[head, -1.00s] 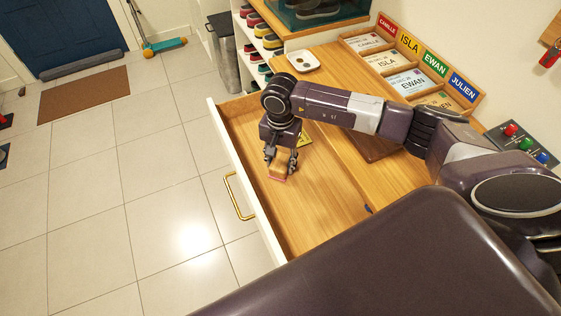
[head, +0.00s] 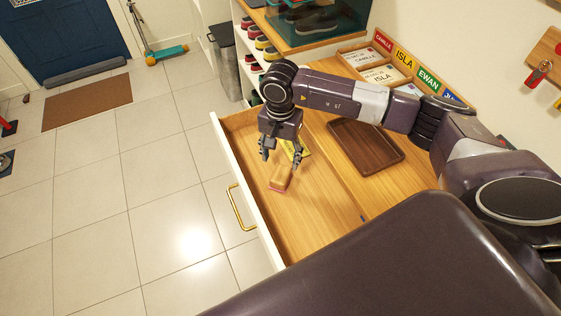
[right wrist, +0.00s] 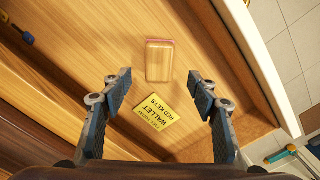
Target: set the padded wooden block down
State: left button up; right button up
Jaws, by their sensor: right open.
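The padded wooden block (head: 281,178) lies on the floor of the open drawer, a light wooden piece with a thin reddish layer along its lower edge. It also shows in the right wrist view (right wrist: 160,62), lying flat on the wood. My right gripper (head: 281,158) is open and empty just above the block, its fingers spread apart. In the right wrist view its fingertips (right wrist: 160,88) stand either side of a clear gap, with the block beyond them. My left gripper is not in view.
A yellow note (right wrist: 153,118) lies in the drawer near the block, partly behind my gripper in the head view. The drawer's white front (head: 240,180) has a brass handle (head: 236,206). A brown tray (head: 365,147) sits on the top. The drawer's near part is bare.

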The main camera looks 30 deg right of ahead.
notch_tip(320, 180, up, 3)
jog(key=shift+r+p, duration=0.15)
jog(key=shift+p, duration=0.3)
